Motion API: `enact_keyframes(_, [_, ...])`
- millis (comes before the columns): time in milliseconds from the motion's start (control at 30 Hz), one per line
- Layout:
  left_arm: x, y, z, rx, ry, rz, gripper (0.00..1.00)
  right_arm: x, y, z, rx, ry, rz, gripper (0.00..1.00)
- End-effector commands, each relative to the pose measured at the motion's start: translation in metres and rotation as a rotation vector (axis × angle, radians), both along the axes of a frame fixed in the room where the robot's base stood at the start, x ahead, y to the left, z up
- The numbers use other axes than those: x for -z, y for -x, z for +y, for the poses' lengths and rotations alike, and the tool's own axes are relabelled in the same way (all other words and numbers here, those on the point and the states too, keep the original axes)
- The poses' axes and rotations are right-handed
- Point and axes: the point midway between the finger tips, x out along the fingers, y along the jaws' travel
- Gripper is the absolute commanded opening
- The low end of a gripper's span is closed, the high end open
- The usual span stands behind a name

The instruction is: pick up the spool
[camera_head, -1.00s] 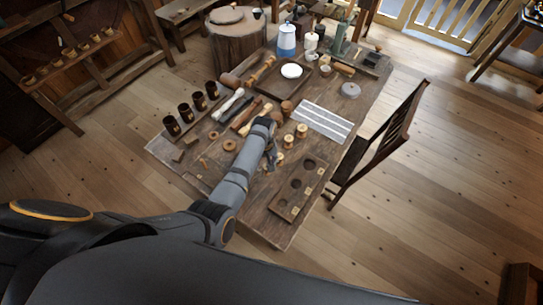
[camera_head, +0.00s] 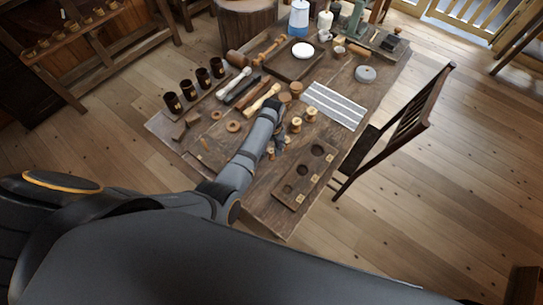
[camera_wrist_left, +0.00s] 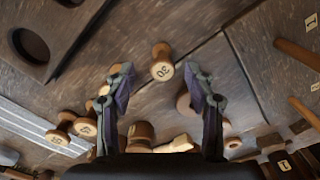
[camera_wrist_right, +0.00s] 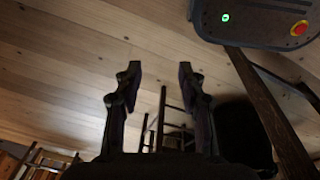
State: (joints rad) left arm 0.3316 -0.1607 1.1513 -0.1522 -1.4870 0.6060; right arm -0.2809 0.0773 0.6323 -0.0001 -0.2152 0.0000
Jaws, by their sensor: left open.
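A small wooden spool marked 30 (camera_wrist_left: 162,68) shows in the left wrist view, between and just beyond the fingertips of my left gripper (camera_wrist_left: 158,84). The gripper is open and nothing is between its fingers. In the head view the left gripper (camera_head: 279,142) is low over the table, partly hidden by its own arm. Two more spools (camera_head: 296,125) (camera_head: 311,114) stand to its right; they also show at the lower left of the left wrist view (camera_wrist_left: 84,127). My right gripper (camera_wrist_right: 159,72) is open and empty, away from the table.
A dark board with round holes (camera_head: 291,196) lies at the table's right front. White strips (camera_head: 336,104), a tray (camera_head: 277,66), tools and several dark cups (camera_head: 218,68) cover the table (camera_head: 266,210). A chair (camera_head: 412,110) stands at its right side.

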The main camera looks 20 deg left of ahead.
Motion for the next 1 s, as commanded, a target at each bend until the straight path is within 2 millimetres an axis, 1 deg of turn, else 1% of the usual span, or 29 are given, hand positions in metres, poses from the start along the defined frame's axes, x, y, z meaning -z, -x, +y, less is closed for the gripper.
enact_keyframes(33, [0.013, 0.000, 0.001, 0.000, -0.001, 0.001, 0.54, 0.014, 0.003, -0.001, 0.001, 0.001, 0.006, 0.40])
enact_keyframes(200, [0.040, 0.000, 0.004, 0.000, 0.000, 0.000, 0.54, 0.051, 0.026, -0.002, 0.001, 0.002, 0.040, 0.40])
enact_keyframes(267, [0.048, 0.000, 0.004, 0.000, 0.000, 0.000, 0.54, 0.060, 0.032, -0.002, 0.001, 0.002, 0.050, 0.40])
enact_keyframes(333, [0.051, 0.000, 0.004, 0.000, 0.000, 0.000, 0.54, 0.065, 0.035, -0.002, 0.001, 0.003, 0.054, 0.40])
enact_keyframes(567, [0.047, 0.000, 0.004, 0.000, 0.000, 0.001, 0.54, 0.060, 0.025, -0.003, 0.000, 0.003, 0.039, 0.40])
enact_keyframes(867, [0.047, 0.000, 0.004, 0.000, 0.000, 0.001, 0.14, 0.060, 0.022, -0.003, 0.000, 0.003, 0.033, 0.40])
enact_keyframes(900, [0.047, 0.000, 0.004, 0.000, 0.000, 0.001, 0.10, 0.060, 0.022, -0.003, 0.000, 0.003, 0.033, 0.40])
enact_keyframes(1000, [0.047, 0.001, 0.004, 0.000, 0.000, 0.001, 0.10, 0.060, 0.022, -0.003, 0.000, 0.003, 0.033, 0.40])
